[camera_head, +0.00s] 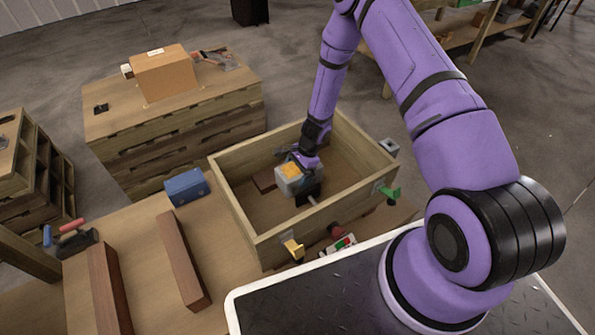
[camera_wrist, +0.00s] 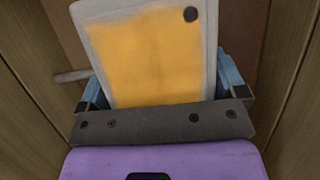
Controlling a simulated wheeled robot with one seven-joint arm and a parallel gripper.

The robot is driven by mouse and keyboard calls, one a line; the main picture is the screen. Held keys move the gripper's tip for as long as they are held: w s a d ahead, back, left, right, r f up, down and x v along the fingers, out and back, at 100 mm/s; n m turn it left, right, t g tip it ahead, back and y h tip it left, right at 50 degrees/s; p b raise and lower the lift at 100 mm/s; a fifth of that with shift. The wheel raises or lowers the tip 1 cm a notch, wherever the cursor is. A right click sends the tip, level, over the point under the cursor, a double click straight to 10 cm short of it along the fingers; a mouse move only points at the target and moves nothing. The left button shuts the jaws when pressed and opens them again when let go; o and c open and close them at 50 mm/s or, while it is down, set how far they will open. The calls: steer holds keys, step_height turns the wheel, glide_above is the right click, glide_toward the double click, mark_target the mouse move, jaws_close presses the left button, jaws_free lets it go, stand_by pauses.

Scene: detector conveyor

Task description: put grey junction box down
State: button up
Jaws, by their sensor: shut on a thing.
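The grey junction box (camera_head: 289,180) has an orange-yellow face and is inside the open wooden crate (camera_head: 232,206). In the wrist view the junction box (camera_wrist: 158,50) fills the space between the fingers, its orange face toward the camera. My gripper (camera_head: 303,166) reaches down into the crate and is shut on the box. In the wrist view my gripper (camera_wrist: 165,95) has a blue finger on each side of the box. Whether the box touches the crate floor cannot be told.
A brown block (camera_head: 265,181) lies in the crate beside the box. Green (camera_head: 389,193) and yellow (camera_head: 293,248) clamps sit at the crate's near wall. A blue box (camera_head: 187,187) and dark wooden bars (camera_head: 183,262) lie to the left. A cardboard box (camera_head: 163,74) stands on pallets behind.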

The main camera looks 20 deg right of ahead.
steer(key=shift+f, duration=0.15)
steer(key=o, duration=1.4)
